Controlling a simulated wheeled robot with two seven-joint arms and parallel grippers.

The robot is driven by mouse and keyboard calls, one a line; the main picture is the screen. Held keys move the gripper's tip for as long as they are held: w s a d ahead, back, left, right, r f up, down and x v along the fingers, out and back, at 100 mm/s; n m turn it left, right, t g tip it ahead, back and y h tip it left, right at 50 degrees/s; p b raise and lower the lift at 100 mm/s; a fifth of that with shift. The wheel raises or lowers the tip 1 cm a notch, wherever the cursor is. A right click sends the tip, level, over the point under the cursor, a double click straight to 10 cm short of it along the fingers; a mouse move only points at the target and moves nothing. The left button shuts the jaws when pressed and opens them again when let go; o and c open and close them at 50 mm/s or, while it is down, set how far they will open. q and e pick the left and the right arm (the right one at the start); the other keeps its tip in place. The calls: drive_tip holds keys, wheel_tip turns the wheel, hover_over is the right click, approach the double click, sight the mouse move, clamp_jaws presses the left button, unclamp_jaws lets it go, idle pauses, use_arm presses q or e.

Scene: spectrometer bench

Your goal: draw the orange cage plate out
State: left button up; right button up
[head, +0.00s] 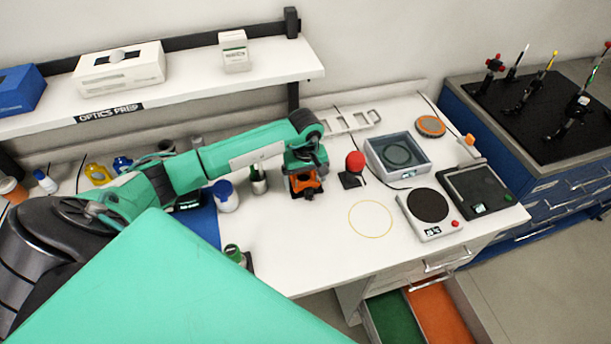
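The orange cage plate (302,187) is near the middle of the bench, in and around dark parts that hide some of it. My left arm reaches in from the left, and my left gripper (304,172) points down right over the orange plate. The fingers are small and dark against the dark parts, so I cannot tell whether they are open or shut, or whether they touch the plate. My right gripper is not in view.
A red ball on a black base (355,163) stands close to the right of the plate. A grey tray (397,172), a round-topped scale (429,225) and a black device (478,190) sit farther right. A small bottle (258,180) stands left. The front bench is mostly clear; a drawer (397,318) is open below.

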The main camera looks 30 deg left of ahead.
use_arm(q)
drive_tip(key=c, duration=0.8)
drive_tip(key=shift+r+p, duration=0.3)
drive_tip(key=shift+r, duration=0.65)
drive_tip(key=shift+c, duration=0.2)
drive_tip(key=shift+r+p, duration=0.3)
drive_tip(key=shift+r, duration=0.75)
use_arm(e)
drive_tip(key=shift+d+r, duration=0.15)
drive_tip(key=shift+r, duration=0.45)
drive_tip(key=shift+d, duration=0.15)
use_arm(q)
drive_tip(key=shift+f+b, duration=0.1)
drive_tip(key=shift+b, duration=0.3)
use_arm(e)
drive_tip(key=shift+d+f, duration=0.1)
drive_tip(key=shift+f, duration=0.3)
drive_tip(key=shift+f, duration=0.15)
use_arm(q)
drive_tip(key=shift+b, duration=0.45)
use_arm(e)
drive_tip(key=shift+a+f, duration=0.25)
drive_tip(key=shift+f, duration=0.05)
